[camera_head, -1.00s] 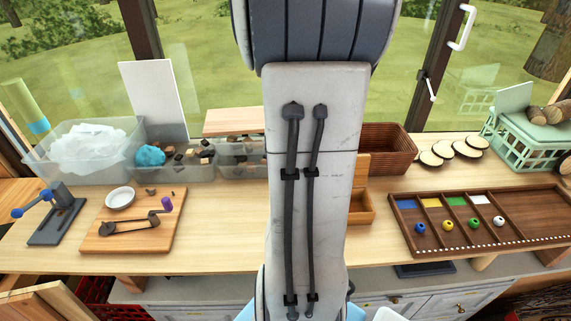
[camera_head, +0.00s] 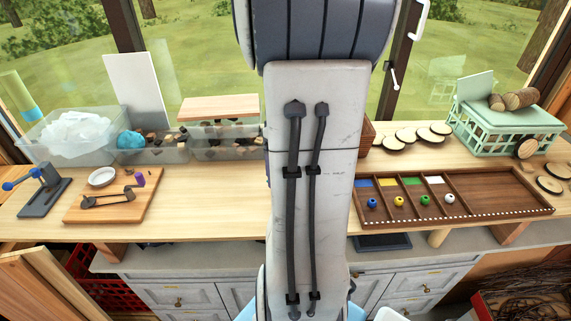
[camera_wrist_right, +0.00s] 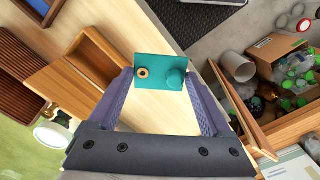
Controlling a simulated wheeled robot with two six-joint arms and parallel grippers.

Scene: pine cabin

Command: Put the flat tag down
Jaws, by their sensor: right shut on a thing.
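The flat tag (camera_wrist_right: 152,62) is a teal rectangle with a tan ring at one end and a round teal knob at the other. It shows in the right wrist view, between the fingertips of my right gripper (camera_wrist_right: 160,78), which is shut on it. Pale wood of the counter shows beyond the tag; the gap between them cannot be told. In the head view my arm stands in the middle and hides the tag and the right gripper. My left gripper is in neither view.
In the head view a divided wooden tray (camera_head: 490,192) with coloured squares and beads lies at right, below a green crate (camera_head: 490,130). Clear bins (camera_head: 75,145) and a wooden board (camera_head: 75,208) are at left. An open wooden box (camera_wrist_right: 95,58) lies near the tag in the wrist view.

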